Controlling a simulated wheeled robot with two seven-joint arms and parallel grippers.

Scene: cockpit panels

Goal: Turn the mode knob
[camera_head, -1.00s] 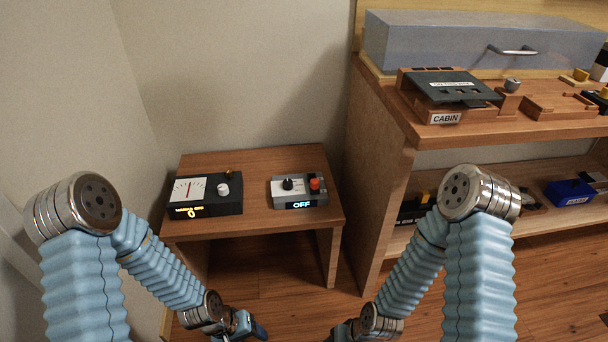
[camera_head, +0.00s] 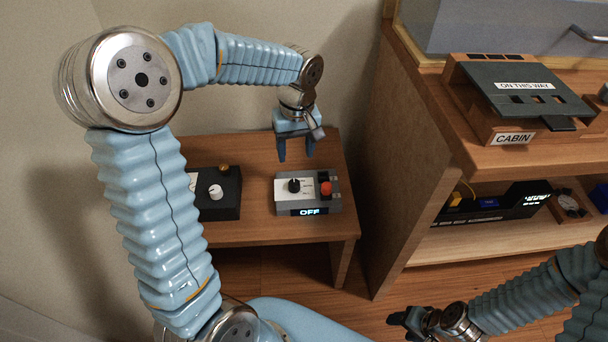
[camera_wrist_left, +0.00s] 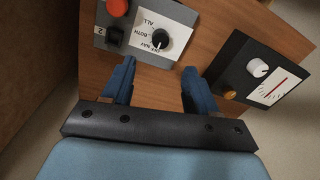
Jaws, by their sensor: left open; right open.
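The mode knob (camera_head: 294,186) is a black knob on the white label of a small grey box (camera_head: 333,207) whose display reads OFF. In the left wrist view the knob (camera_wrist_left: 159,38) sits ahead of the fingers, with label words OFF, NAV, BOTH and ALL beside it. My left gripper (camera_head: 296,158) is open and empty, above and behind the box, its fingers pointing down and apart from the knob. It also shows in the left wrist view (camera_wrist_left: 157,80). My right gripper (camera_head: 397,319) is low at the bottom right, away from the small table, and open.
A red button (camera_head: 326,188) sits on the same box, right of the knob. A black meter box (camera_head: 222,205) with a white knob (camera_head: 216,191) stands to the left on the small table (camera_head: 258,232). A wooden shelf unit (camera_head: 400,200) with a CABIN panel (camera_head: 512,138) rises on the right.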

